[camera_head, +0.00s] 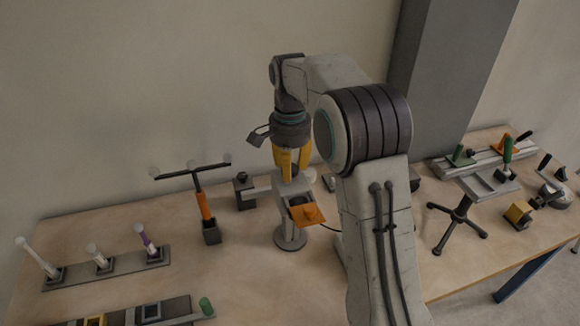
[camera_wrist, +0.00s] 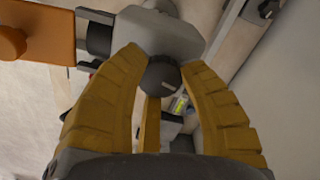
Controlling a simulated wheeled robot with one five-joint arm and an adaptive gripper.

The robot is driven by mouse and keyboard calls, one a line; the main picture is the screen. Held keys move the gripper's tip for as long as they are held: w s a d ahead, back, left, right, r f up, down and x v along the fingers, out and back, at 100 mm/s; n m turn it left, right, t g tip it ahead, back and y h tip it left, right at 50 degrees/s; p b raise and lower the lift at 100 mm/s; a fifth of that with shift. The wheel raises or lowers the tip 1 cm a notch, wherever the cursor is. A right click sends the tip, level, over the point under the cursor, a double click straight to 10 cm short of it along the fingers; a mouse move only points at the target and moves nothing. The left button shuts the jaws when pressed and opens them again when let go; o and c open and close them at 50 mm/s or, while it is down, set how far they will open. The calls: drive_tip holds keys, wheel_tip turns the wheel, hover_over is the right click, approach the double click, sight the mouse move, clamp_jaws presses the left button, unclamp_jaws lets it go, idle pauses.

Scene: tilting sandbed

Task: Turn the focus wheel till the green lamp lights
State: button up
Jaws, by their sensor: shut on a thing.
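My gripper (camera_head: 288,178), with yellow fingers, points down at the top of a grey stand-mounted device (camera_head: 290,232) in the middle of the bench. In the wrist view, the fingers of my gripper (camera_wrist: 160,68) close around a dark round knob, the focus wheel (camera_wrist: 162,77), on the device's grey body (camera_wrist: 160,32). In the head view the fingers hide the wheel. An orange plate (camera_head: 307,216) with a round knob sticks out at the device's front; it also shows in the wrist view (camera_wrist: 50,32). I cannot make out a lit green lamp.
Left of the device stands a T-shaped holder with an orange grip (camera_head: 205,205), and a small dark block (camera_head: 243,190). A rack of upright tools (camera_head: 105,266) is at far left. Right of my arm are a small tripod (camera_head: 459,216) and a rail with clamps (camera_head: 475,158).

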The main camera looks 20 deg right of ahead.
drive_tip(key=shift+c, duration=0.6)
drive_tip(key=shift+m, duration=0.4)
drive_tip(key=m+p, duration=0.2)
drive_tip(key=m, duration=0.2)
drive_tip(key=shift+s+m, duration=0.1)
drive_tip(key=shift+m, duration=0.2)
drive_tip(key=m, duration=0.3)
drive_tip(key=shift+f+m+p, duration=0.1)
drive_tip(key=shift+m+p, duration=0.2)
drive_tip(key=shift+p, duration=0.05)
drive_tip(key=shift+f+m, duration=0.1)
drive_tip(key=shift+m, duration=1.5)
